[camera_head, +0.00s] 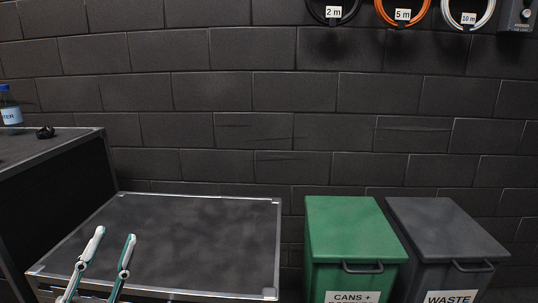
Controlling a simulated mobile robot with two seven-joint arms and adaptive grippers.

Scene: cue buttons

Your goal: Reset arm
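My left gripper (114,236) shows at the bottom left, in front of the low dark tabletop (205,230) with metal edging. Its two white and teal fingers point up and stand apart, with nothing between them. Its wrist is cut off by the bottom of the picture. I cannot tell how high the fingers are above the tabletop. My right gripper is not in the picture. No buttons show.
A higher dark counter (45,143) at the left holds a blue-capped bottle (10,108) and a small black object (45,132). A green bin (345,230) and a grey bin (445,230) stand at the right. Cables (402,10) hang on the brick wall. The tabletop looks bare.

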